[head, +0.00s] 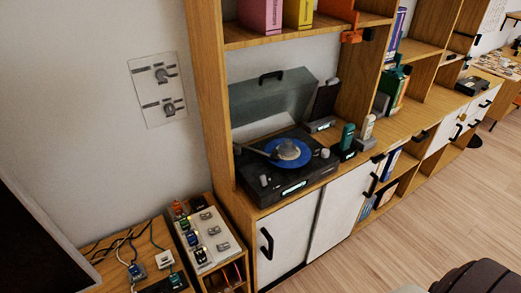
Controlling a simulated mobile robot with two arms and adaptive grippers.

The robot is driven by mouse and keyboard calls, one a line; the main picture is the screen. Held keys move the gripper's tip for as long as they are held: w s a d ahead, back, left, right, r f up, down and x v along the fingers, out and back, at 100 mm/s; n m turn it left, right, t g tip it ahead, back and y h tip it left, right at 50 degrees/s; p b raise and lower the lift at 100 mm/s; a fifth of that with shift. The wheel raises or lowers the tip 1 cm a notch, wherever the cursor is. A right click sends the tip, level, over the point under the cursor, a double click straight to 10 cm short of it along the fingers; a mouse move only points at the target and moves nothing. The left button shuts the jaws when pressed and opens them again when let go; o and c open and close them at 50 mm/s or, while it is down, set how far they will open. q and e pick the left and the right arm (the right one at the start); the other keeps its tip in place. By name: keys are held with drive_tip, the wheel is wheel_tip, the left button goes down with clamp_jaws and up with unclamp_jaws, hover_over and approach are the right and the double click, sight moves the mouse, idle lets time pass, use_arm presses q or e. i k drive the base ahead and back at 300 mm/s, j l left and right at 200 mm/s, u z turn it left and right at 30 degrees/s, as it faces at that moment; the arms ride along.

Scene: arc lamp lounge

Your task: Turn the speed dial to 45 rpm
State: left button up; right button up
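A black turntable (285,165) with a blue record (288,153) on its platter stands on the wooden wall unit. Its grey lid (272,95) is raised. One small knob (264,181) is at the left of its top and another knob (325,153) is at the right. I cannot tell which one is the speed dial, and any markings are too small to read. A lit display (293,188) shows on the front face. Neither of my grippers is visible in the head view.
White cabinet doors (290,235) with black handles are below the turntable. Small stands with a green device (347,137) are close on its right. A box of switches (207,235) stands at lower left. A dark rounded thing (480,278) is at lower right. The wooden floor (400,245) between is clear.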

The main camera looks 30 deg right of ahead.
sight(325, 152)
drive_tip(key=z, duration=1.4)
